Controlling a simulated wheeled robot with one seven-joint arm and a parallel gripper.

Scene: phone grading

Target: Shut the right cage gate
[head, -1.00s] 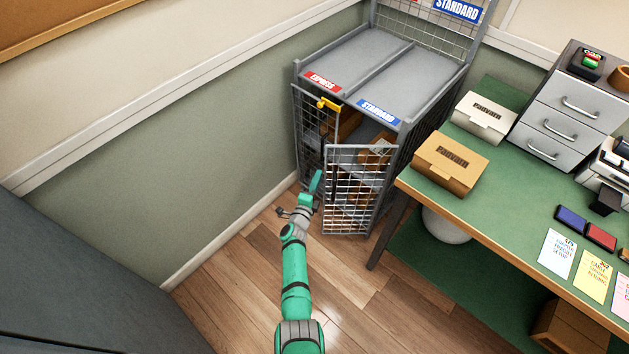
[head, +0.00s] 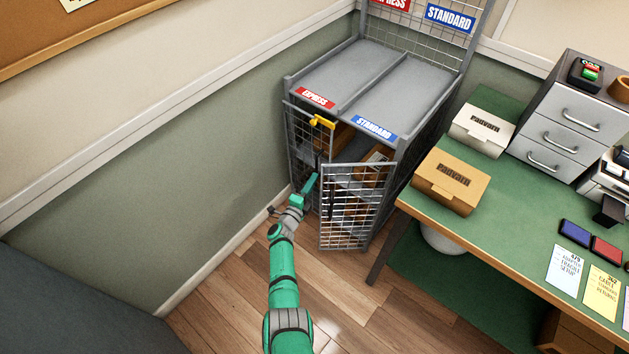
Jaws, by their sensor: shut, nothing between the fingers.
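The grey wire cage (head: 398,152) stands against the wall in the head view. Its right gate (head: 352,222), below the blue STANDARD label, stands open, swung outward from the right front post. The left gate (head: 299,140), below the red EXPRESS label, is across or nearly across its bay and bears a yellow latch (head: 321,122). My gripper (head: 316,167) is at the left of the right gate's free edge, near the gap between the gates. Its fingers are small and dark here and look shut and empty. I cannot tell whether it touches the gate.
Brown boxes (head: 371,172) sit inside the cage's right bay. A green-topped desk (head: 478,228) stands close on the right, with a tan box (head: 450,180) near its edge. The wall (head: 190,200) is on the left. Wooden floor (head: 230,300) is clear before the cage.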

